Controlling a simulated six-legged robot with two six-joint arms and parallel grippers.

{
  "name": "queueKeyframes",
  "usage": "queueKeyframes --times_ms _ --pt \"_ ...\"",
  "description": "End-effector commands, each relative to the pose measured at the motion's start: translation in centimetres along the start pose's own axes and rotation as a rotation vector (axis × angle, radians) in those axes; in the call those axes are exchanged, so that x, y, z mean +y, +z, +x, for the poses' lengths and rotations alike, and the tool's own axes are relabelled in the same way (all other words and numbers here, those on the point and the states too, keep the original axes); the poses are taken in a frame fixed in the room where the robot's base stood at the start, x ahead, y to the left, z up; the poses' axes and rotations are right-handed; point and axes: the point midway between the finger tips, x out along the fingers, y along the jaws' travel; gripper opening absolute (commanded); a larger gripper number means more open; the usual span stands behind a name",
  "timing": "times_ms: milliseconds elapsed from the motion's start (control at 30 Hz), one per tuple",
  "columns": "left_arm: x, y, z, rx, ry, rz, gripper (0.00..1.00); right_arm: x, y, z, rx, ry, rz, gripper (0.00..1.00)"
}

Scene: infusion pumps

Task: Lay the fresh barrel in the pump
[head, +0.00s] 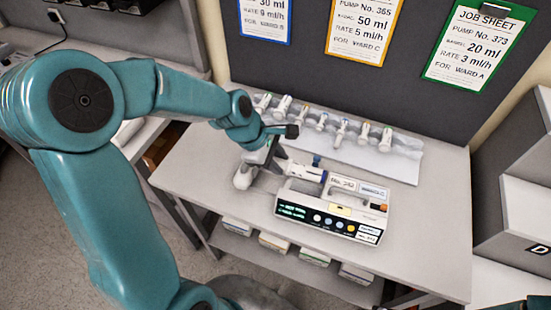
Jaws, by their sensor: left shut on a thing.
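The pump (327,216) is a white box with a lit green display, coloured buttons and labels. It stands on the table, right of my left gripper. My left gripper (271,160) is low over the table at the pump's back left corner. It is shut on what looks like a clear barrel (303,172), which lies along the pump's upper left end. The fingers and the contact are small and partly hidden, so I cannot tell whether the barrel touches the pump. My right gripper is not in view.
A pale rack (390,163) with several capped syringes stands behind the pump on the table (425,240). Job sheets hang on the dark board, including a green-framed one (481,45) for pump 373. Table space right of the pump is clear. Boxes sit on the lower shelf.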

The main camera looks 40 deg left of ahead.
Motion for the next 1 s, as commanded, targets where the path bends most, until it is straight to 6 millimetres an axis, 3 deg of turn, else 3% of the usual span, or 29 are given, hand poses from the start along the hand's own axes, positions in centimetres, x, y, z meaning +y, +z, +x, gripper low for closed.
queueKeyframes --times_ms 1000 --pt "-1.4 -2.5 5.1 0.001 0.001 -0.002 0.0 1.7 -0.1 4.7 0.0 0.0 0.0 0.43"
